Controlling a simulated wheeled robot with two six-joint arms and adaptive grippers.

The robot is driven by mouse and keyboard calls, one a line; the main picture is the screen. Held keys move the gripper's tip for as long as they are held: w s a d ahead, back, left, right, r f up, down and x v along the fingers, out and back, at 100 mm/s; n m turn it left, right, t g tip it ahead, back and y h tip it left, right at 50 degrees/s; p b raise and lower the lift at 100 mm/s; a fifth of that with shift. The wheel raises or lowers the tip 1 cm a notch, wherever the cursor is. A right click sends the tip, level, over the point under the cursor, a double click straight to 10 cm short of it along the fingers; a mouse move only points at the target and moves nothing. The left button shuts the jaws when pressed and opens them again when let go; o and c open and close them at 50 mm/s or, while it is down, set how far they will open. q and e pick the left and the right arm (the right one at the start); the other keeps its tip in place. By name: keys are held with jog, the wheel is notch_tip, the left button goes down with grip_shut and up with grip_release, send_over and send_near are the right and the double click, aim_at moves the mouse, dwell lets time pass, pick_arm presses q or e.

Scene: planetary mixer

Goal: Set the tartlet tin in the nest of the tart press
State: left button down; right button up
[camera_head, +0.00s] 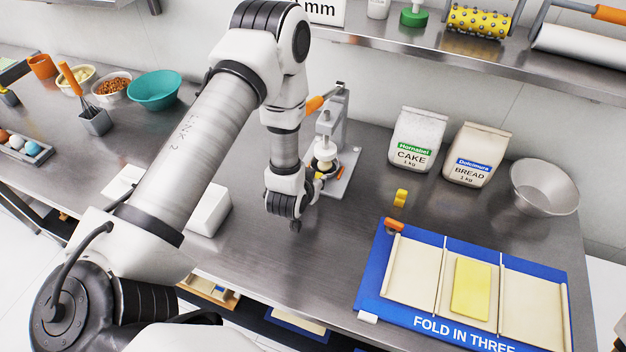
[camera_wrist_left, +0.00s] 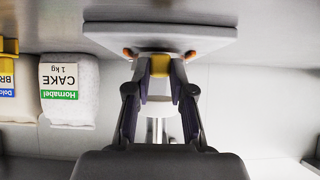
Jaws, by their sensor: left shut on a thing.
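The tart press (camera_head: 334,125) stands on the steel bench, with a grey post, an orange lever, a pale round plunger and a flat grey base plate (camera_head: 346,178). My left gripper (camera_head: 316,184) is at the near left side of this base, low under the plunger. In the left wrist view its fingers (camera_wrist_left: 160,72) are shut on a small yellow piece, apparently part of the tartlet tin (camera_wrist_left: 159,66). The base plate shows there upside down, right by the fingertips, with an orange knob on each side. Whether the tin touches the nest cannot be told. My right gripper is not in view.
A yellow block (camera_head: 400,198) lies right of the press. Behind are a cake flour bag (camera_head: 415,140), a bread flour bag (camera_head: 476,155) and a metal bowl (camera_head: 545,187). A blue mat (camera_head: 376,270) with dough is front right. A white box (camera_head: 211,210) stands left of my gripper.

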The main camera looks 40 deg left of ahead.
pick_arm(q)
jog(key=shift+f, duration=0.25)
jog(key=c, duration=0.9)
grip_release()
jog(key=shift+c, duration=0.2)
jog(key=v, duration=0.7)
jog(key=shift+s+r, duration=0.25)
